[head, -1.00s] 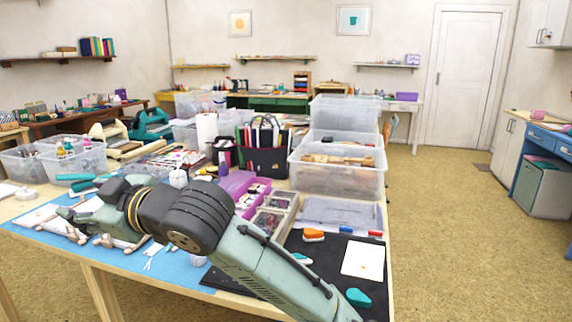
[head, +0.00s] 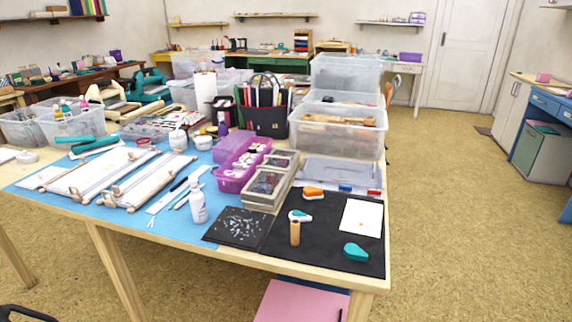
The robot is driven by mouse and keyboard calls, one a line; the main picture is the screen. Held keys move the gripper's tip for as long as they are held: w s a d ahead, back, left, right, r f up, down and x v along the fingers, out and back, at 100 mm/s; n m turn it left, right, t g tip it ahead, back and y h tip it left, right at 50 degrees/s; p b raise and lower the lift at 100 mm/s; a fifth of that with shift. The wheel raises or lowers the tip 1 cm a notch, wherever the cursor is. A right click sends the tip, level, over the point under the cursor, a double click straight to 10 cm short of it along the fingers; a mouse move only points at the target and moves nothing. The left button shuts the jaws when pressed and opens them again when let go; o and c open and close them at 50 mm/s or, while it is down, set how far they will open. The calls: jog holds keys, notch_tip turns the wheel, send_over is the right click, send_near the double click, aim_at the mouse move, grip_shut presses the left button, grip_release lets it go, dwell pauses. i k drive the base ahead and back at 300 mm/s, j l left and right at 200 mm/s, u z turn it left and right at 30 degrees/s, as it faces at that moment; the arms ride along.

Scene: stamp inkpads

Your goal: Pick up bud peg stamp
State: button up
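A small wooden peg (head: 295,233), which looks like the peg stamp, stands upright on the black mat (head: 320,255) near the table's front right. Its stamping face is hidden. A white and teal object (head: 300,215) lies just behind it; they overlap in the picture, and I cannot tell whether they touch. My gripper does not show clearly in the head view. A dark curved piece at the bottom left corner is too cropped to identify.
An orange inkpad (head: 313,193), a teal inkpad (head: 356,252) and a white card (head: 361,217) share the mat. A speckled black sheet (head: 237,229) and a white bottle (head: 197,205) are left of the peg. Stacked trays (head: 268,184) stand behind. Floor right of the table is clear.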

aim_at(295, 223)
jog(key=j+z, duration=0.25)
jog(key=z, duration=0.2)
jog(key=i+j+z, duration=0.1)
jog(key=j+z, duration=0.15)
jog(key=z, duration=0.15)
jog(key=j+z, duration=0.3)
jog(key=z, duration=0.15)
jog(key=j+z, duration=0.15)
jog(key=j, duration=0.25)
jog(key=k+j+z, duration=0.1)
jog(key=j, duration=0.25)
jog(key=k+j+z, duration=0.15)
jog(key=j, duration=0.25)
jog(key=k+j, duration=0.1)
jog(key=j, duration=0.25)
jog(key=k+j, duration=0.1)
jog(key=j, duration=0.25)
jog(key=k+j, duration=0.1)
jog(key=j, duration=0.25)
jog(key=i, duration=0.5)
